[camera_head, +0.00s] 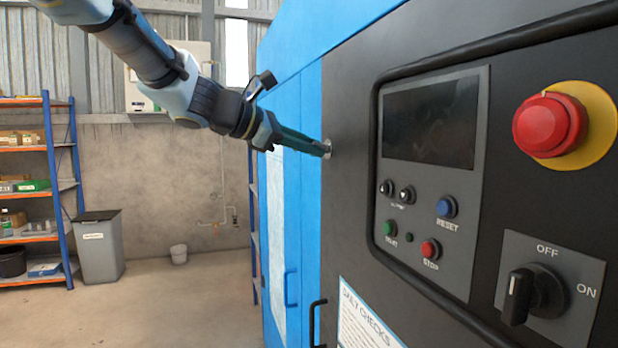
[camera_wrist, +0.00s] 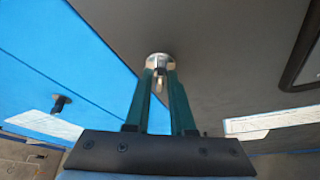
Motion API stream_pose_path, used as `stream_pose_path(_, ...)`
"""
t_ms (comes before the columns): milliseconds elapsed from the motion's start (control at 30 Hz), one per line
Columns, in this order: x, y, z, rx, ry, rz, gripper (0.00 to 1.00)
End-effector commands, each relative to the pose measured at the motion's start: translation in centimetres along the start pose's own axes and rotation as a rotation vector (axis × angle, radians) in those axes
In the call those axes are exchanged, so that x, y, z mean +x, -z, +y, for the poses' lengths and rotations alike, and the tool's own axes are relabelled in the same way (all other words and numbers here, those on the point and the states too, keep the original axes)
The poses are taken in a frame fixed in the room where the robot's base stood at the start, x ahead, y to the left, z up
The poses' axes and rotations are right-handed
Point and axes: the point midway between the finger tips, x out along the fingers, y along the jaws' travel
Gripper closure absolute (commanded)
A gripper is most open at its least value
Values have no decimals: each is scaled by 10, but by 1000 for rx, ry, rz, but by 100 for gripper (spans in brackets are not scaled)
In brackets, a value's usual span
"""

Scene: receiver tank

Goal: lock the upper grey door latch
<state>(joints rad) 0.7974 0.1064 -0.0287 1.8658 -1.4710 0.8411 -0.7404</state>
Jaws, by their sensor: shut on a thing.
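The upper grey door latch (camera_wrist: 160,60) is a round silver metal piece on the dark grey door panel (camera_head: 346,190). In the head view the latch (camera_head: 328,147) is small and sits near the panel's left edge, by the blue panel. My gripper (camera_wrist: 160,77) has its two green fingers closed on the latch, one on each side. In the head view my gripper (camera_head: 322,150) reaches the latch from the left. The part of the latch between the fingertips is mostly hidden, with a small light piece showing between them.
A control panel (camera_head: 432,262) with a screen, buttons and a red emergency stop (camera_head: 548,124) is right of the latch. Door handles (camera_head: 290,288) are below. A black knob (camera_wrist: 61,103) shows on the blue panel. Shelves (camera_head: 45,190) and a grey bin (camera_head: 100,247) stand at left; floor between is clear.

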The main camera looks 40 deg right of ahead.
Motion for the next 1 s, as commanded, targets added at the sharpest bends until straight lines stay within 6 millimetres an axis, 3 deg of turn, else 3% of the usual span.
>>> stream_pose_path(33, 4, 9, -6, 37, -16, -2, 100)
stream_pose_path(1000, 5, 11, -13, 733, -304, -1, 100)
